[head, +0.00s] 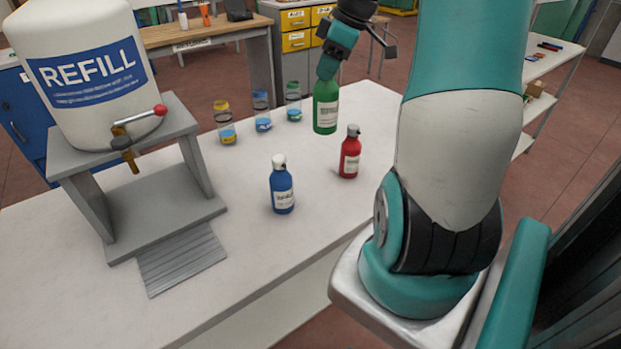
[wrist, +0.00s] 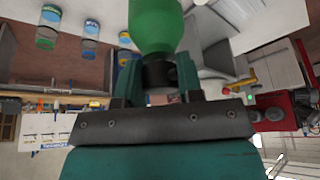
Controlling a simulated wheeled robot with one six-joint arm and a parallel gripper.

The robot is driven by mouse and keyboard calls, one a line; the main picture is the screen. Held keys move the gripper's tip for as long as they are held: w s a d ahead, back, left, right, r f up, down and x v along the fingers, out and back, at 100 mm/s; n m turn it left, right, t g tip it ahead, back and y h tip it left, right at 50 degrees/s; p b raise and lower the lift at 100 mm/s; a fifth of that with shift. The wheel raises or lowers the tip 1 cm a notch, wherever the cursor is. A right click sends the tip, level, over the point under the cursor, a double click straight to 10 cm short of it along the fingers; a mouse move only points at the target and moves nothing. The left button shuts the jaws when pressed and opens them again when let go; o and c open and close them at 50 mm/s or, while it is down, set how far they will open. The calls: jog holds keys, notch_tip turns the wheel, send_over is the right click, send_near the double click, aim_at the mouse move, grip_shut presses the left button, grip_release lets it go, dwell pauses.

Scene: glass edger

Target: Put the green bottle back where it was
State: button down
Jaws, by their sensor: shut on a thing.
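The green bottle (head: 325,114) has a pale label and hangs upright below my gripper (head: 327,70) in the head view. In the wrist view the green bottle (wrist: 157,25) is at the top centre, its dark neck between the two fingers of my gripper (wrist: 158,75). My gripper is shut on it at the neck. I cannot tell whether the bottle's base touches the white table (head: 240,275) or is just above it. The blue bottle (head: 282,190) and the red bottle (head: 349,156) stand upright on the table, nearer than the green one.
Jars with yellow (head: 225,125), blue (head: 262,112) and green (head: 293,102) bands stand left of the green bottle. A white REFILL tank (head: 85,72) with a red-knobbed tap sits on a grey stand (head: 165,220) at left. The table is clear between the stand and blue bottle.

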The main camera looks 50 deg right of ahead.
notch_tip(320, 180, down, 20)
jog(key=p, duration=0.3)
jog(key=shift+p, duration=0.3)
jog(key=c, duration=0.8)
grip_release()
